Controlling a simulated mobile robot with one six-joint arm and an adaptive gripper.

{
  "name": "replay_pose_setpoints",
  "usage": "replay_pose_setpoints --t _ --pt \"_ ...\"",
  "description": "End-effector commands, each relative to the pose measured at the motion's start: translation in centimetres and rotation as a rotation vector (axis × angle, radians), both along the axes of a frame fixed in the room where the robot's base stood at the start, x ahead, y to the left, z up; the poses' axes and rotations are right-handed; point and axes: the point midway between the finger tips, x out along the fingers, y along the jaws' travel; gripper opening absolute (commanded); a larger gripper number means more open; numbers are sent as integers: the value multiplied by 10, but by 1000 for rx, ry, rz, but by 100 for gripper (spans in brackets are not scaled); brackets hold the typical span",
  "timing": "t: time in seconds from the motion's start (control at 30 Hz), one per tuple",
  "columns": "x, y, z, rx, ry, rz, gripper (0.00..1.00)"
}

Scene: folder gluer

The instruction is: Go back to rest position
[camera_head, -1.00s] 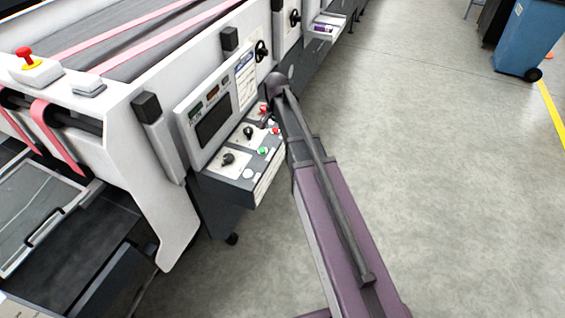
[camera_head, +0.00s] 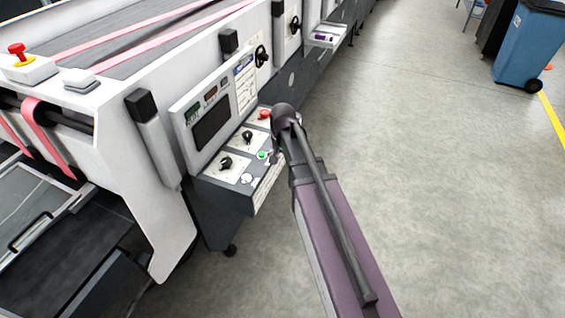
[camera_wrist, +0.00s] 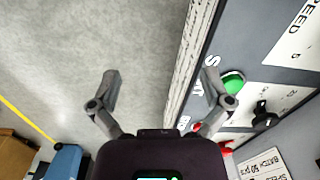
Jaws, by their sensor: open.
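My gripper (camera_wrist: 162,90) shows in the wrist view with its two fingers spread wide and nothing between them. Its right finger lies in front of the control panel (camera_wrist: 262,75), close to the green button (camera_wrist: 233,81); whether it touches the panel I cannot tell. The left finger is over the grey floor.
The folder gluer (camera_head: 150,130) fills the left side, with a red stop button (camera_head: 17,49) on top and a small tray (camera_head: 324,38) farther along. A blue bin (camera_head: 527,50) stands far right. The floor (camera_head: 430,150) to the right is clear.

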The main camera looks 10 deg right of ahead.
Motion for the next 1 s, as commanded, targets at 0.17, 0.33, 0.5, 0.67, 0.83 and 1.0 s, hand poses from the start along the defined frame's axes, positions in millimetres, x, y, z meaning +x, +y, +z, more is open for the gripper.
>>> replay_pose_setpoints --t 0.17,0.33,0.5,0.67,0.83,1.0 --pt "0 0 0 0 0 0 99" --pt "0 0 0 0 0 0 99" --pt "-2 0 0 0 0 4 99" --pt "-19 0 -2 0 0 52 99" --pt "-57 -1 -5 0 0 170 99" --pt "-100 -1 -9 -1 1 318 99"
